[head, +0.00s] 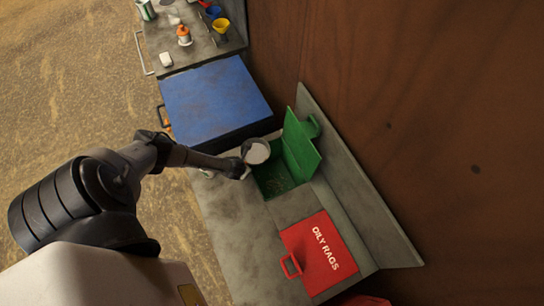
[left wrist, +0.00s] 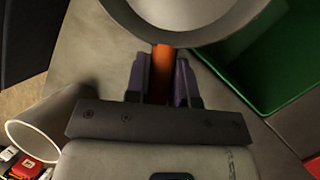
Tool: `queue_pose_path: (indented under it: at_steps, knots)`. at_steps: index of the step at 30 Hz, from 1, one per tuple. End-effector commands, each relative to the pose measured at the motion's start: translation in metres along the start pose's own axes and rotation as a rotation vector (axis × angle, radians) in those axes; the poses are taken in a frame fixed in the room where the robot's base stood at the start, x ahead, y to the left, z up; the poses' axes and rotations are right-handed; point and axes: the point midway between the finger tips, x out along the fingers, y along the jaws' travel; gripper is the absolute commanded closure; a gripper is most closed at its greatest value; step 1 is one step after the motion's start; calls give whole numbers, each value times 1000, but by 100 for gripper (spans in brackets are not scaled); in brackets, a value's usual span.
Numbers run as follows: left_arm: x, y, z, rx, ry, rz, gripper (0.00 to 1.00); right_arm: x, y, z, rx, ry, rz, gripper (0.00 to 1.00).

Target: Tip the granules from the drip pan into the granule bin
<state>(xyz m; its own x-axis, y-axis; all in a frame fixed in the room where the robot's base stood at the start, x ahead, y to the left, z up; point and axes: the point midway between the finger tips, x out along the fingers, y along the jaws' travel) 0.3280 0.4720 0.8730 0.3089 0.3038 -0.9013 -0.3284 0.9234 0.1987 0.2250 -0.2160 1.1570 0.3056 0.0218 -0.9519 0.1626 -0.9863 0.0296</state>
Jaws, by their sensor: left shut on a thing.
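My left gripper (head: 243,172) is shut on the handle of a small round drip pan (head: 246,145), which holds pale granules (head: 257,153). In the left wrist view my left gripper (left wrist: 160,82) has its purple fingers on both sides of the orange handle (left wrist: 161,65). The pan (left wrist: 185,36) shows only partly at the top of that view. The pan is at the far left corner of the green granule bin (head: 270,182), and looks about level. The bin's green lid (head: 301,145) stands open. The bin's inside (left wrist: 272,62) looks dark and mostly bare. My right gripper is not in view.
A red box marked OILY RAGS (head: 322,256) stands shut nearer on the grey bench (head: 228,212). A blue case (head: 215,98) lies beyond the bin. A brown wall (head: 430,110) bounds the right.

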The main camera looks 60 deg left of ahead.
Motion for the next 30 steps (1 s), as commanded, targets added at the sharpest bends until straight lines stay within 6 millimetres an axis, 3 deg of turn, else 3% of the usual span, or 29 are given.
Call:
queue_pose_path:
  at_steps: [12, 30]
  knots:
    - [-16, 16, -31, -205, 43, 89, 100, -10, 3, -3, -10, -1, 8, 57]
    - [-18, 18, -32, -220, 47, 115, 100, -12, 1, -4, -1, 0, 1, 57]
